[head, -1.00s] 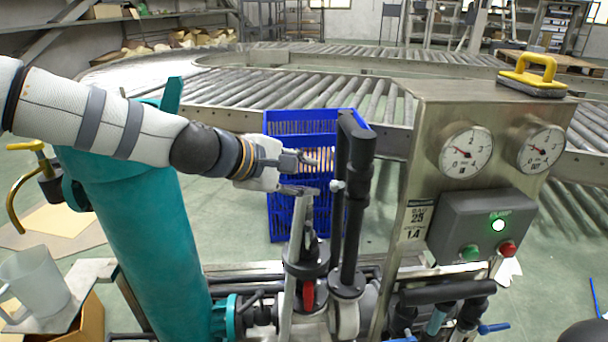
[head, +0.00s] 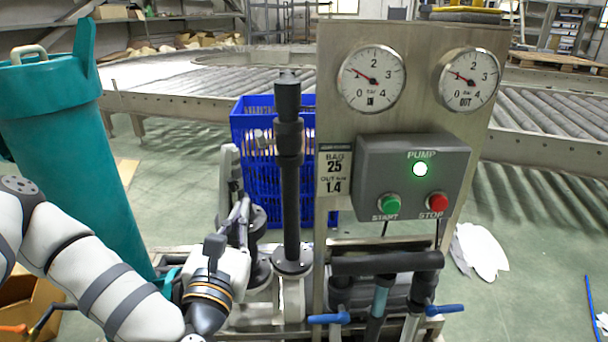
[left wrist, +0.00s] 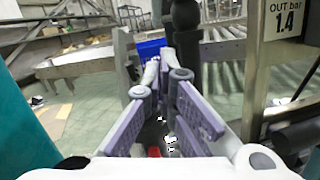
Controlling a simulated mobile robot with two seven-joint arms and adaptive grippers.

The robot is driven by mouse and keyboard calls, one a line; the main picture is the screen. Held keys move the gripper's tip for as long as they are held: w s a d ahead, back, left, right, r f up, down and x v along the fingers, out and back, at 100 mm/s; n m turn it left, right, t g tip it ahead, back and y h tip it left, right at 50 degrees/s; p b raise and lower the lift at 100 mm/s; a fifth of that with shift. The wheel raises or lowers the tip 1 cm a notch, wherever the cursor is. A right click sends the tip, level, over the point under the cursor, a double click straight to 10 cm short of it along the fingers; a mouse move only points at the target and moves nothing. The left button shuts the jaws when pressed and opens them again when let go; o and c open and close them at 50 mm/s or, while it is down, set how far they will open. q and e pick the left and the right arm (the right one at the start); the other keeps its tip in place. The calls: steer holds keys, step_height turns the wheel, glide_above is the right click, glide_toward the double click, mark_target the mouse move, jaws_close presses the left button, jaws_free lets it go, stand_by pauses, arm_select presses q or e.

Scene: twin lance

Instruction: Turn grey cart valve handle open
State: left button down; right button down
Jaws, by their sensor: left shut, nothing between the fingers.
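A grey upright lever (head: 229,170), which looks like the valve handle, stands left of the black vertical pipe (head: 289,190) in the head view. A grey upright bar (left wrist: 124,62), probably the same lever, shows left of the fingers in the left wrist view. My left gripper (head: 240,208) is low beside the lever, its fingers pointing up and away. In the left wrist view its fingertips (left wrist: 166,74) are close together with nothing held. I cannot tell whether they touch the lever. The lever's lower end is hidden behind the gripper. My right gripper is out of view.
A steel panel with gauges and a grey pump box (head: 412,180) with a lit green lamp stands at right. Two blue handles (head: 330,318) (head: 445,309) sit low on the piping. A teal cylinder (head: 65,130) stands left; a blue crate (head: 256,150) is behind.

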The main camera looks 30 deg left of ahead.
arm_select(q)
steer(key=w+a+r, duration=0.2)
steer(key=w, duration=0.3)
steer(key=w+a+r, duration=0.3)
steer(key=w, duration=0.3)
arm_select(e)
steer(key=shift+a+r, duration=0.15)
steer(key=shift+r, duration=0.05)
arm_select(q)
steer(key=shift+r+p, duration=0.15)
steer(key=shift+p, duration=0.25)
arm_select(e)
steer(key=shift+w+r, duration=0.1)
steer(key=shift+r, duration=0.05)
